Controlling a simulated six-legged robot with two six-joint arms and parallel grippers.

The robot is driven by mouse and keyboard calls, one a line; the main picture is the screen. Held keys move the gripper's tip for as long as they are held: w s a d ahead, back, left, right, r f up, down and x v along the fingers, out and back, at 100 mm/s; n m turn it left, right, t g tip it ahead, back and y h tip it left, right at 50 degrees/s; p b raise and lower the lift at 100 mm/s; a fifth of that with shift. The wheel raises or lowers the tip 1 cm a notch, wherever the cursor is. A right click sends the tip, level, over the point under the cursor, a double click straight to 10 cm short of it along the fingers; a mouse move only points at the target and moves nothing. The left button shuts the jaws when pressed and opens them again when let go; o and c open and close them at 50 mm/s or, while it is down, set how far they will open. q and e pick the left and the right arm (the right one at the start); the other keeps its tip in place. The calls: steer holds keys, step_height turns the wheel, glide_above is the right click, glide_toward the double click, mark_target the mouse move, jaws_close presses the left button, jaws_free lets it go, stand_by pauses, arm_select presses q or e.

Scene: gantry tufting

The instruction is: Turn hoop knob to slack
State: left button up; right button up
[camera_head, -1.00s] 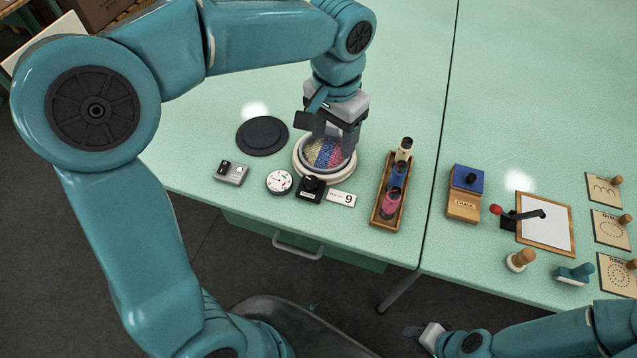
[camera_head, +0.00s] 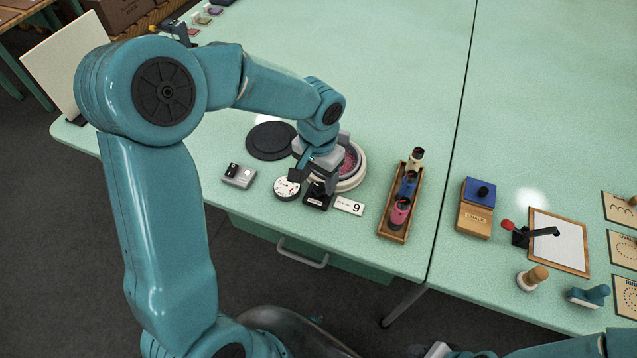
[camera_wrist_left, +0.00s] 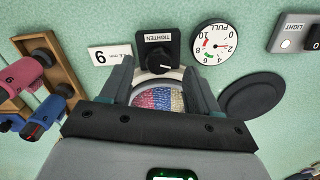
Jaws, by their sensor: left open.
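The hoop knob (camera_wrist_left: 158,58) is black with a white pointer line, on a black base labelled TIGHTEN, in the left wrist view. Its base (camera_head: 317,201) also shows in the head view, with the knob mostly behind my gripper. My left gripper (camera_wrist_left: 158,82) is open; its two fingers point toward the knob, with no clear contact visible. In the head view the left gripper (camera_head: 318,183) is over the knob. The round hoop (camera_head: 357,174) with coloured tufting sits just behind, partly hidden by the gripper. My right gripper (camera_head: 437,351) is mostly cut off at the bottom edge.
A white PULL dial (camera_head: 287,189) and a number 9 card (camera_head: 349,206) flank the knob. A grey switch box (camera_head: 239,177) and black disc (camera_head: 270,141) lie left. A wooden tray (camera_head: 390,236) of spools stands right. Open green tabletop lies behind.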

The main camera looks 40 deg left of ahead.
mark_target(319, 187)
arm_select(q)
steer(key=shift+f, duration=1.55)
steer(key=c, duration=1)
steer(key=shift+f+n+b, duration=0.1)
steer(key=shift+n+b, duration=0.4)
steer(key=shift+b, duration=0.2)
steer(key=shift+c, duration=0.2)
steer(key=shift+d+n+b, duration=0.1)
steer(key=shift+n+b, duration=0.85)
steer(key=shift+n, duration=0.05)
steer(key=shift+n+b, duration=0.7)
steer(key=shift+n, duration=0.4)
steer(key=shift+n+b, duration=0.45)
steer(key=shift+n, duration=0.55)
